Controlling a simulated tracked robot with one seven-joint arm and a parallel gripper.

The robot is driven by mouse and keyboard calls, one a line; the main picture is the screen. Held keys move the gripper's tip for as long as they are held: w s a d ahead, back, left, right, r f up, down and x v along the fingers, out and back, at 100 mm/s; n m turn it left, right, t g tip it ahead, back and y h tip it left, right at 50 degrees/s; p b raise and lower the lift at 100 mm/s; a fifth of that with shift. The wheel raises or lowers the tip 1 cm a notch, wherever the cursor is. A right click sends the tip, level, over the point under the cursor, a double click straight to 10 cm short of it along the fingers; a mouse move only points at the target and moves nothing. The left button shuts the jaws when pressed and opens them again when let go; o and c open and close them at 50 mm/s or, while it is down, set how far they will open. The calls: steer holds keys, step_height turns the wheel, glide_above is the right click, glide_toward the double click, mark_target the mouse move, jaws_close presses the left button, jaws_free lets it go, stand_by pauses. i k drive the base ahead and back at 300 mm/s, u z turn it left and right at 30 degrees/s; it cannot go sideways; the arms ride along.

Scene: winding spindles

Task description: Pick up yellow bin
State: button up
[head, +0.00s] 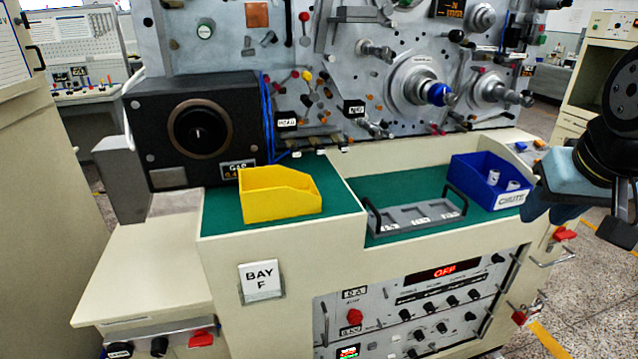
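The yellow bin (279,194) sits upright on the left green mat of the bench, in front of the dark box with the round dial. It looks empty from here, though its inside is only partly visible. Part of my arm, in black and grey-blue, shows at the right edge, well apart from the yellow bin. I cannot make out my gripper's fingers in this view.
A blue bin (488,183) with small white pieces stands at the right of the bench. A grey tray with black handles (416,214) lies between the bins. The machine panel (340,70) with knobs and spindles rises behind. The beige side shelf (150,275) is clear.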

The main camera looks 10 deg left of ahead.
mark_target(268, 193)
steer(key=z, duration=0.9)
steer(key=k, duration=1.5)
steer(key=u, duration=1.8)
steer(key=i, duration=0.95)
steer(key=z, duration=0.1)
